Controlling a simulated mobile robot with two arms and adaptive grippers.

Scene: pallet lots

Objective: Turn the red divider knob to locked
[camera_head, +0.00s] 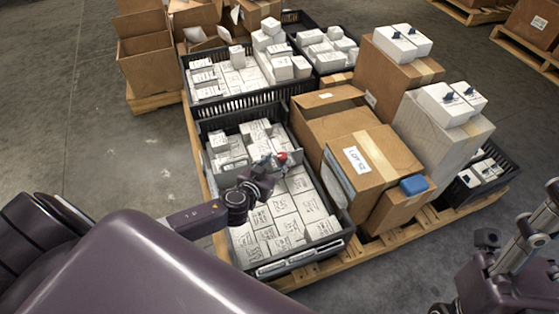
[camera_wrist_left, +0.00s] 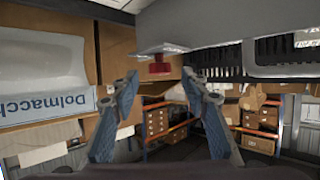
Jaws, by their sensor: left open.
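The red divider knob (camera_head: 282,156) is a small red spot among the white boxes, near the middle of the front dark crate (camera_head: 345,238). In the left wrist view the red knob (camera_wrist_left: 160,68) hangs below a pale plate, just beyond the gap between my fingertips. My left gripper (camera_head: 270,164) reaches over the crate from the left, close beside the knob. In the left wrist view its two blue-grey fingers (camera_wrist_left: 160,80) are spread apart with nothing between them. Which way the knob is turned is too small to tell. My right arm shows at the lower right; its jaws are not clear.
An open brown carton (camera_head: 325,98) and a labelled closed carton (camera_head: 372,160) stand right of the crate, with a blue item (camera_head: 413,185) on top. Another crate of white boxes (camera_head: 232,110) is behind. The pallet (camera_head: 430,222) carries them all. Bare floor (camera_head: 120,165) lies left.

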